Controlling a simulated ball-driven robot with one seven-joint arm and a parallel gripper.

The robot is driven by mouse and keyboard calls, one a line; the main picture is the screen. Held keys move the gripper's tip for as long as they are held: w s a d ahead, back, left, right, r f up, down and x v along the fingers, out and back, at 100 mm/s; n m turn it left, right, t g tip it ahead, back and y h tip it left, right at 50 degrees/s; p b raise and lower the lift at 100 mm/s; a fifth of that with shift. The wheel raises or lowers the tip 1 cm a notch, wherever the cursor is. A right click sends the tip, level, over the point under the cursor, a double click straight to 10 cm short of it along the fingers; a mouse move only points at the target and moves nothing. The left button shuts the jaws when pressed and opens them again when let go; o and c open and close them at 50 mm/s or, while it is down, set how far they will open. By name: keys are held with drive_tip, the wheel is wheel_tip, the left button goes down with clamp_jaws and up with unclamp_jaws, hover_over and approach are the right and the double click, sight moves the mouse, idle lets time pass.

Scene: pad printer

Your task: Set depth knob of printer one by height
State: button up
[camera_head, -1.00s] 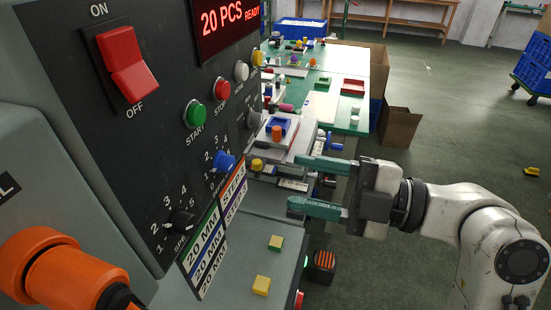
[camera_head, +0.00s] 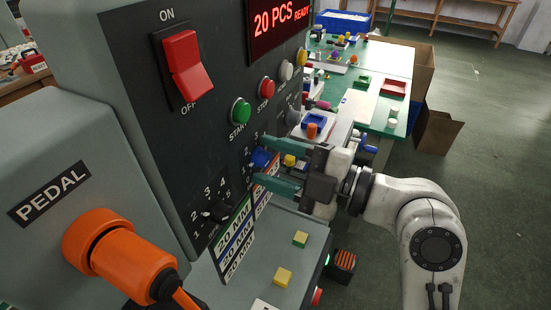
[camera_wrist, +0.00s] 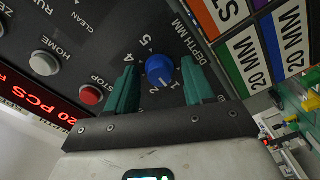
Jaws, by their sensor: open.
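The blue depth knob (camera_head: 260,158) is on the dark front panel of the printer, lower right of the green start button. In the wrist view the blue knob (camera_wrist: 160,69) sits under the label "DEPTH MM", with a white pointer line directed between 1 and 2. My gripper (camera_head: 268,166) is open, its two green fingers reaching to the panel on either side of the knob. In the wrist view my gripper (camera_wrist: 160,88) has one finger left and one right of the knob, with gaps showing. A label plate (camera_head: 237,240) reads "20 MM" in several rows.
A black speed knob (camera_head: 217,212) lies lower left on the panel. The red on/off switch (camera_head: 183,64), green start button (camera_head: 241,111) and red stop button (camera_head: 266,88) are above. Yellow-green blocks (camera_head: 283,277) lie on the grey shelf below. A cluttered green table (camera_head: 375,120) stands behind.

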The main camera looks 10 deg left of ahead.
clamp_jaws()
idle(0.4)
